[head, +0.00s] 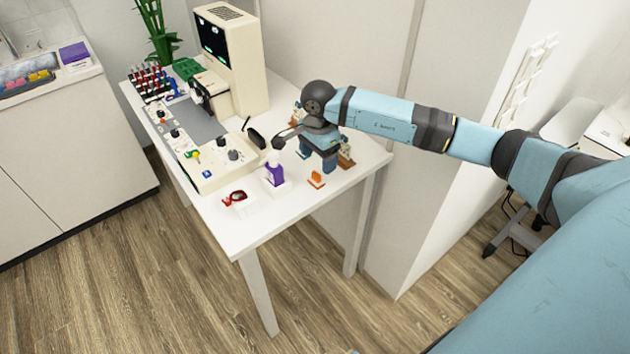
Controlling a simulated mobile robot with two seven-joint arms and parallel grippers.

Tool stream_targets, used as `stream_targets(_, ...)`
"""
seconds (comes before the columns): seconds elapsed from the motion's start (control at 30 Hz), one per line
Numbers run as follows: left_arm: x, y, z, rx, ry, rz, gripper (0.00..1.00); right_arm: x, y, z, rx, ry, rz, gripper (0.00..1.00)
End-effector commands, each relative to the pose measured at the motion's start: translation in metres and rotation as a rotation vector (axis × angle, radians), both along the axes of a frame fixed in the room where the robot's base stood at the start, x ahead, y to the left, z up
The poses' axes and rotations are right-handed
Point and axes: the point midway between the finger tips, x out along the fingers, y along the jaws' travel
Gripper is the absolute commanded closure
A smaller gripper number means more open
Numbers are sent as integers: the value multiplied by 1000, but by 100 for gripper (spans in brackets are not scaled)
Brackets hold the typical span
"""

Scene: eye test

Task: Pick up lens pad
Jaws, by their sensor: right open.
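I cannot tell for sure which item is the lens pad. Small candidates near the table's front edge are an orange piece (317,180) on a small white base and a red-and-dark item (237,197) on a white base. A purple-and-white bottle (274,174) stands between them. My right gripper (317,161) is open and points down over the right end of the white table (262,217), just behind the orange piece in the picture. It partly hides small brown and white items behind it. My left gripper is not in view.
A beige machine with a dark screen (216,42) stands at the back of the table. A control panel (205,160), a rack of red-capped items (150,82) and a green plant (158,32) fill its left part. The front corner is clear. A counter (40,95) stands left.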

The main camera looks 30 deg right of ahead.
Motion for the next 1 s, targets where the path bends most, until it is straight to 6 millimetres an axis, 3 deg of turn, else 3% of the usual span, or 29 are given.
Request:
stream_targets(0.6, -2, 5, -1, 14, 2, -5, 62, 7, 0, -72, 4, 1, -1, 23)
stream_targets(0.9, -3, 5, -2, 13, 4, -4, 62, 8, 0, -79, 3, -1, 0, 23)
stream_targets(0.93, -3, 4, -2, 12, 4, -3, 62, 8, 0, -79, 3, -1, 0, 26)
stream_targets(1.0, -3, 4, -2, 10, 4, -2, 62, 8, 0, -78, 3, -1, 0, 42)
